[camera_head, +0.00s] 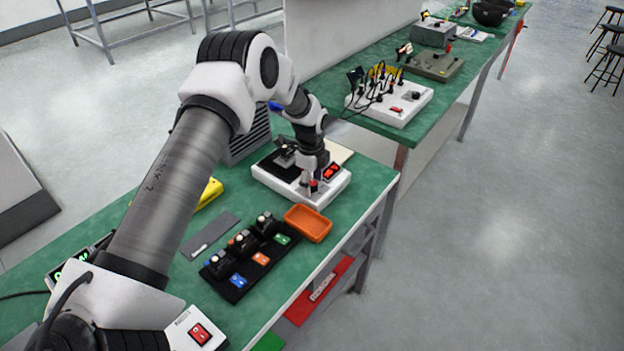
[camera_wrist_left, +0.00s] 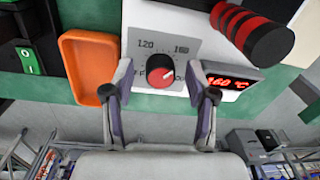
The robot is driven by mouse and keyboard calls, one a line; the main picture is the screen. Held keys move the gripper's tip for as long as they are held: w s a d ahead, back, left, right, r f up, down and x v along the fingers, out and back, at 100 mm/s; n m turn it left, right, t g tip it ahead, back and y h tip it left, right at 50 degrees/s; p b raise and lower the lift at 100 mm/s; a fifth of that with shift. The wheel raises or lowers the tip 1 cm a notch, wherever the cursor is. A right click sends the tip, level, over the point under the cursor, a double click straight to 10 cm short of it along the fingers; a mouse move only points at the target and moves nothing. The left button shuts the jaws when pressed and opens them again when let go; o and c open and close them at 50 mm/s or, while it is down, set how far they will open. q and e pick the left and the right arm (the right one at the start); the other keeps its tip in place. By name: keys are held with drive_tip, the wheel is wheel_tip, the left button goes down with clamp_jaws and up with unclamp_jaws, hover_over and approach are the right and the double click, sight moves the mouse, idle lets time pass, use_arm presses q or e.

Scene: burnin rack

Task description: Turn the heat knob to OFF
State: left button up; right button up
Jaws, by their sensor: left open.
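The heat knob (camera_wrist_left: 160,72) has a red face with a pale pointer line and a dark rim. It sits on a grey dial plate (camera_wrist_left: 185,42) with 120 and another number above and a partly hidden label at left. My left gripper (camera_wrist_left: 161,88) is open, one finger on each side of the knob; I cannot tell whether they touch it. In the head view the left gripper (camera_head: 314,188) is at the front of the white heater unit (camera_head: 282,184). A red display (camera_wrist_left: 228,83) reads about 160 °C. My right gripper is not in view.
An orange tray (camera_head: 308,223) stands close beside the heater unit; it also shows in the left wrist view (camera_wrist_left: 88,68). A black and red handle (camera_wrist_left: 250,32) is near the display. A black switch holder (camera_head: 236,285) lies on the green bench.

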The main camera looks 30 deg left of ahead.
use_arm(q)
clamp_jaws()
